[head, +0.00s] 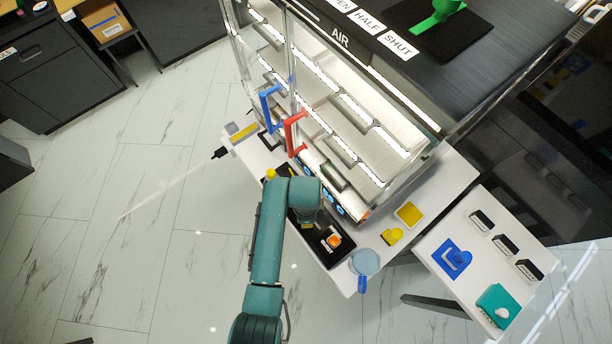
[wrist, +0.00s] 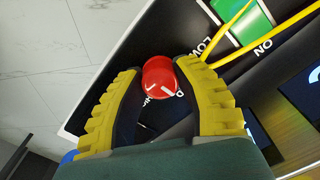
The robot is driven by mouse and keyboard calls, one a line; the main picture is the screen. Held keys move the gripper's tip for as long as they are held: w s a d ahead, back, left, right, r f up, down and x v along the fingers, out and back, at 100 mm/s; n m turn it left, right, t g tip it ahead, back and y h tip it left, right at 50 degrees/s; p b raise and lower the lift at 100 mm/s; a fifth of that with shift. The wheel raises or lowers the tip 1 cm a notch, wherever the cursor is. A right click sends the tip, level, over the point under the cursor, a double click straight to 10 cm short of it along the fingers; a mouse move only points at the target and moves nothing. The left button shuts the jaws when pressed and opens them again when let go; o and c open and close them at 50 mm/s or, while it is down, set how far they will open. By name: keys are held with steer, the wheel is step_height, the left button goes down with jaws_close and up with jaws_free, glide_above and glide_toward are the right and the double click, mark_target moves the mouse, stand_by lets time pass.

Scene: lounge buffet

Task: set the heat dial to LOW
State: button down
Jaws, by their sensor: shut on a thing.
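The red heat dial (wrist: 158,74) sits on a black panel (wrist: 120,50) in the wrist view. White marks show on the lower part of its face; I cannot tell the exact setting. The word LOW (wrist: 204,46) is printed to the upper right of the dial, and other lettering below it is partly covered. My gripper (wrist: 156,70) is shut on the dial, with one yellow ridged finger on each side. In the head view my wrist hides the dial and most of the gripper over the black panel (head: 312,241).
A green switch (wrist: 249,20) marked ON, with yellow strips, is close to the right finger. An orange control (head: 334,241) is on the panel beside my wrist. Red (head: 293,132) and blue (head: 268,107) handles rise behind my wrist.

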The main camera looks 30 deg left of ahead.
steer(key=shift+n+p, duration=0.35)
steer(key=shift+n, duration=0.05)
steer(key=shift+r+n+p, duration=0.1)
steer(key=shift+n+p, duration=0.5)
steer(key=shift+n, duration=0.4)
steer(key=n+p, duration=0.1)
steer(key=n, duration=0.3)
steer(key=shift+n+p, duration=0.3)
steer(key=shift+p, duration=0.05)
steer(key=n+p, duration=0.1)
steer(key=n, duration=0.2)
steer(key=shift+n, duration=2.2)
steer(key=shift+f, duration=0.2)
steer(key=c, duration=0.7)
jaws_free()
steer(key=shift+r, duration=0.1)
